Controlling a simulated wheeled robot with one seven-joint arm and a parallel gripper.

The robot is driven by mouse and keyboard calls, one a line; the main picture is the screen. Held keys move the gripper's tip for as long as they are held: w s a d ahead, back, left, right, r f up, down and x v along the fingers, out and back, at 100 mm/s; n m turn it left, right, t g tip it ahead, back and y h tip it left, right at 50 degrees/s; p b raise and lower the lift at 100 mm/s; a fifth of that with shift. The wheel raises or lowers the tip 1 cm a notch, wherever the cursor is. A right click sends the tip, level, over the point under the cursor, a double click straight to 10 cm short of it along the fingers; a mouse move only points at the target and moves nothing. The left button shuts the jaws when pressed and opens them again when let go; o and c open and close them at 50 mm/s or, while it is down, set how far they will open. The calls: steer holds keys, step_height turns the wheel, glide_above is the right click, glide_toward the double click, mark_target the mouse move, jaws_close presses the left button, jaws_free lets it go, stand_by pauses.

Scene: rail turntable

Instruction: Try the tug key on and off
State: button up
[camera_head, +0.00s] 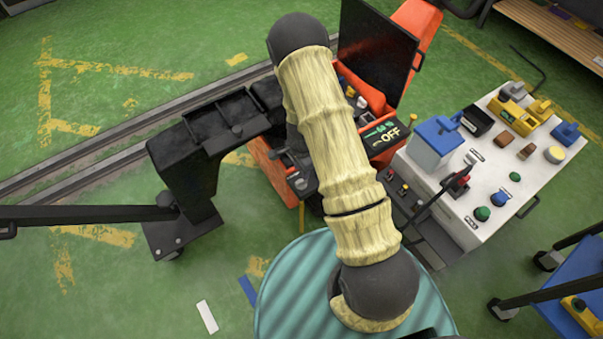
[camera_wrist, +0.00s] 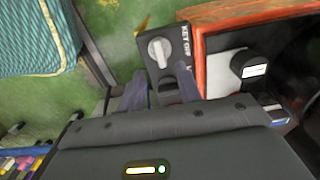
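In the wrist view a grey-white rotary key (camera_wrist: 158,50) sits on a dark panel (camera_wrist: 183,38) lettered "KEY OFF". The key's bar stands roughly upright in the picture. My gripper (camera_wrist: 161,70) has its two dark fingers apart, one on each side of the panel's lower part, just below the key. A dark rounded part (camera_wrist: 168,88) shows between the fingers; I cannot tell what it is. No finger visibly touches the key. In the head view my arm hides the gripper and the key.
A white cabinet (camera_head: 462,208) with a blue box (camera_head: 436,138), yellow tools and several buttons stands right of the tug. A teal ribbed round surface (camera_head: 285,300) is in front. Rails (camera_head: 90,165) and green floor lie left. An orange-edged box (camera_wrist: 203,62) adjoins the key panel.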

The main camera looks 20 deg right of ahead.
step_height(320, 180, up, 11)
steer(key=p, duration=0.2)
steer(key=shift+f, duration=0.1)
stand_by(0.4)
step_height(320, 180, up, 12)
steer(key=n+t, duration=0.1)
steer(key=n, duration=0.5)
glide_above(302, 180)
steer(key=s, duration=0.5)
steer(key=s+r+n+t, duration=0.2)
steer(key=s+r+n, duration=0.6)
steer(key=s+r, duration=0.15)
step_height(302, 180, up, 22)
steer(key=p, duration=2.1)
steer(key=shift+f+n+p, duration=0.15)
steer(key=shift+n+p, duration=0.15)
steer(key=shift+p, duration=0.1)
steer(key=shift+w, duration=0.1)
steer(key=shift+w, duration=0.1)
